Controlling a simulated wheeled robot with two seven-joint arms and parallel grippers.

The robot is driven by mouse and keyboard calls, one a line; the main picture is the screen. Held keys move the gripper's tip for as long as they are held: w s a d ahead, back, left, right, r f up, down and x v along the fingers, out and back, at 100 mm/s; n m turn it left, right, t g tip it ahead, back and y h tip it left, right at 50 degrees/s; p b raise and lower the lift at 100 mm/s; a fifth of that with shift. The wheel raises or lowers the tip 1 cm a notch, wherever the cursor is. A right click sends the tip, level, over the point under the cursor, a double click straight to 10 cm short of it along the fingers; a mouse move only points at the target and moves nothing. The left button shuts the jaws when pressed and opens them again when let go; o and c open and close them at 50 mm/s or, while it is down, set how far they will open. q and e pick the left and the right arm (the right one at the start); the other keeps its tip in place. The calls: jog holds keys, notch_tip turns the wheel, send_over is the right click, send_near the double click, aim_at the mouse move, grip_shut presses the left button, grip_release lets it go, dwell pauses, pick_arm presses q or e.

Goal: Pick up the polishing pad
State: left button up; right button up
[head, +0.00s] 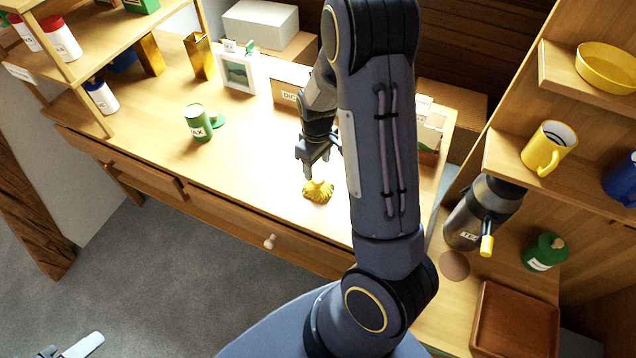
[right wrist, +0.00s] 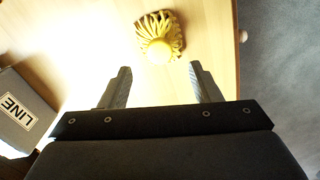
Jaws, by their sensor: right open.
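The polishing pad looks like a yellow, ruffled piece (head: 318,191) lying on the wooden desk near its front edge. In the right wrist view the yellow pad (right wrist: 159,37) shows a pale round knob at its middle, beyond my fingertips. My right gripper (head: 311,172) is open and empty, just above and behind the pad in the head view. In the right wrist view its two fingers (right wrist: 160,70) are spread apart, with the pad ahead of the gap and not between them. At the lower left of the head view, a pale gripper-like part (head: 72,348) shows only in part.
A green tin (head: 198,123) stands on the desk (head: 240,180), left of the pad. A white picture frame (head: 238,72) and boxes stand at the back. Shelves with a yellow mug (head: 548,148) and a brown tray (head: 515,318) are on the right.

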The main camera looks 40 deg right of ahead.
aim_at(318, 178)
notch_tip(318, 178, down, 7)
jog(key=shift+s+f+p, duration=0.1)
jog(key=shift+f+p, duration=0.1)
jog(key=shift+p, duration=0.5)
jog(key=c, duration=1.1)
jog(key=shift+r, duration=0.15)
jog(key=shift+r, duration=0.6)
jog(key=a+r, duration=0.4)
jog(key=w+a+r+b, duration=0.1)
jog(key=a+r, duration=0.2)
jog(key=a, duration=0.2)
jog(key=w+a+r+b, duration=0.1)
jog(key=a+r, duration=0.3)
jog(key=a, duration=0.1)
jog(key=shift+r, duration=0.3)
jog(key=shift+d, duration=0.1)
